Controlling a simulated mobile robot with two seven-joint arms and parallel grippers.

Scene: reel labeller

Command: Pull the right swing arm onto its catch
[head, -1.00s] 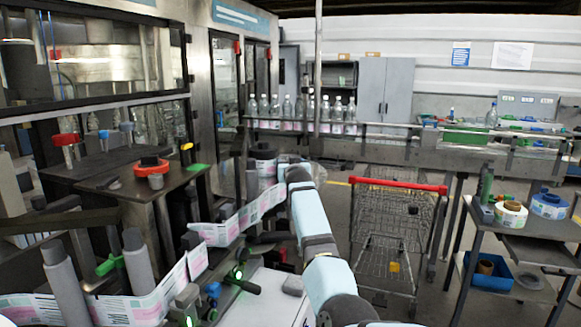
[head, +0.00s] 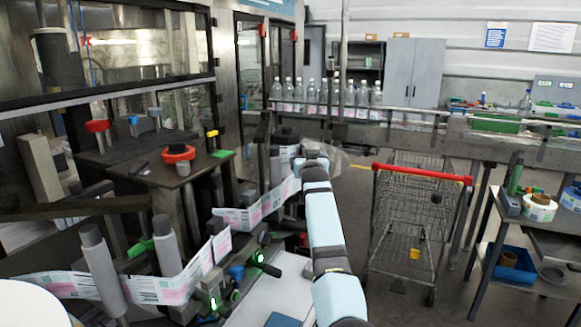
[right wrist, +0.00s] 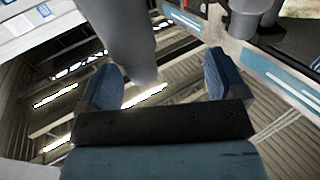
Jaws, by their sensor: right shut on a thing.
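In the right wrist view my right gripper (right wrist: 163,88) has its two blue fingers on either side of a smooth grey cylinder (right wrist: 128,38), which seems to be the roller of the right swing arm; it is shut on it. In the head view my light blue right arm reaches forward to the far end of the label web (head: 260,208). The gripper itself is hidden there behind the wrist. A grey post (head: 275,165) stands just left of the wrist. I cannot make out the catch. My left gripper is not in view.
Two grey rollers (head: 104,268) carry the web at the near left. A dark table (head: 140,158) with red and blue knobs stands behind them. A wire cart (head: 415,220) stands right of my arm, and a side table (head: 550,225) farther right. Bottles line the conveyor behind.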

